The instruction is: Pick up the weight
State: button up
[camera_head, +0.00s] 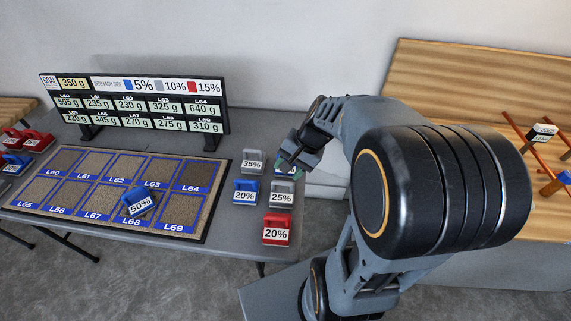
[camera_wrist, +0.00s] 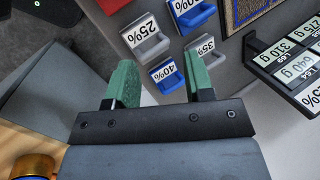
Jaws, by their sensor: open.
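Several labelled weights with handles stand on the grey table. The blue 40% weight (camera_wrist: 165,76) shows between the fingers of my gripper (camera_wrist: 160,62) in the wrist view. The fingers are open and green-padded, and I cannot tell how far above it they are. In the head view my gripper (camera_head: 297,154) hides most of that weight. Around it stand a grey 35% weight (camera_head: 252,161), a grey 25% weight (camera_head: 282,192), a blue 20% weight (camera_head: 246,190) and a red 20% weight (camera_head: 277,230). A blue 50% weight (camera_head: 138,202) sits on the mat by L68.
The mat (camera_head: 214,205) with labelled squares covers the table's middle. A sign board (camera_head: 140,104) stands behind it. More red and blue weights (camera_head: 36,141) are at the far left. A wooden table (camera_head: 440,85) with a rack is at the right.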

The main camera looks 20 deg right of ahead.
aim_at(277, 172)
jog(key=w+d+f+m+t+y, duration=0.25)
jog(key=w+d+f+m, duration=0.2)
jog(key=d+m, duration=0.25)
jog(key=w+d+f+m+t+y, duration=0.2)
jog(key=w+d+f+m+t, duration=0.3)
jog(key=d, duration=0.3)
jog(key=w+a+f+m, duration=0.1)
jog(key=w+a, duration=0.1)
jog(key=w+a+f+m, duration=0.1)
jog(key=w+a+f, duration=0.1)
jog(key=shift+a+f+g+b, duration=0.15)
jog(key=shift+a+g+b, duration=0.05)
jog(key=shift+g+b, duration=0.15)
jog(key=shift+p+x, duration=0.5)
jog(key=shift+x, duration=2.55)
jog(key=shift+f, duration=0.2)
grip_shut()
